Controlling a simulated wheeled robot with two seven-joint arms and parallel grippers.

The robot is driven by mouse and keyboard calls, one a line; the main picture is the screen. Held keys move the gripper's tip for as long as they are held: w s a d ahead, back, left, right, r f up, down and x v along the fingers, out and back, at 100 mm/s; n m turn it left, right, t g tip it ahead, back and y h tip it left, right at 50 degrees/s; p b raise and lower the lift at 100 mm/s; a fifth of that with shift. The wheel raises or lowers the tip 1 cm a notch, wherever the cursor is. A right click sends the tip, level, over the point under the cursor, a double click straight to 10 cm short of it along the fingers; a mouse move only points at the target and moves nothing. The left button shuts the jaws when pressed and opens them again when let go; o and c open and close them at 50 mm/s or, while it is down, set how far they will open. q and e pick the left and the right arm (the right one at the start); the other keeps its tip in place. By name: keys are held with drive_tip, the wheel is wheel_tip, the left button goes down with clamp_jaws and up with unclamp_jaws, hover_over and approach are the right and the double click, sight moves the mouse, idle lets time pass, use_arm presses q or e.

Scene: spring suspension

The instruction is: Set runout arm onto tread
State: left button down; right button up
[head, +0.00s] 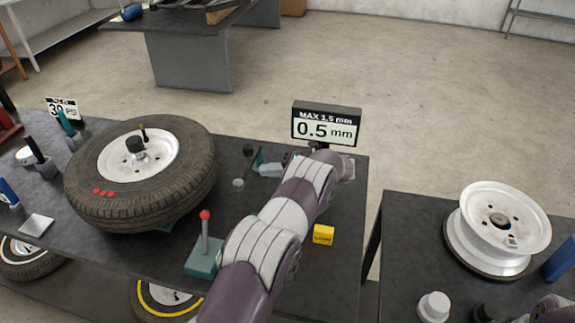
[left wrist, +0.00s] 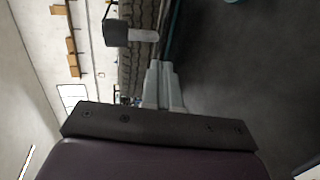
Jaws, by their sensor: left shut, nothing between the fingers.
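The tyre (head: 95,200) lies flat on its white rim at the left of the bench, and its tread (left wrist: 138,60) shows in the left wrist view. My left gripper (head: 268,170) is shut and empty, to the right of the tyre and apart from it; its closed fingers also show in the left wrist view (left wrist: 160,68). Just beyond them, in front of the tread, is a dark block with a pale cylinder (left wrist: 143,35), possibly the runout arm's tip; I cannot tell whether it touches the tread.
A display (head: 327,125) reading 0.5 mm stands behind my left arm. A red-knobbed lever (head: 204,240) and a yellow block (head: 323,235) sit at the front. A bare white rim (head: 500,225) lies on the right table, across a gap.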

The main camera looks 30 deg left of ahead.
sight(246, 171)
use_arm(q)
drive_tip(key=shift+p+x, duration=0.35)
drive_tip(key=shift+x, duration=1.25)
drive_tip(key=a+m+t, duration=0.1)
drive_tip(key=s+a+m+t, duration=0.1)
drive_tip(key=t, duration=0.1)
drive_tip(key=s+a+m+t+p, duration=0.1)
drive_tip(key=m, duration=0.1)
drive_tip(key=shift+a+f+t, duration=0.15)
drive_tip(key=shift+a+t, duration=0.25)
drive_tip(key=shift+a+b, duration=0.35)
drive_tip(key=shift+b, duration=0.1)
drive_tip(key=shift+d+r, duration=0.1)
drive_tip(key=shift+r, duration=0.15)
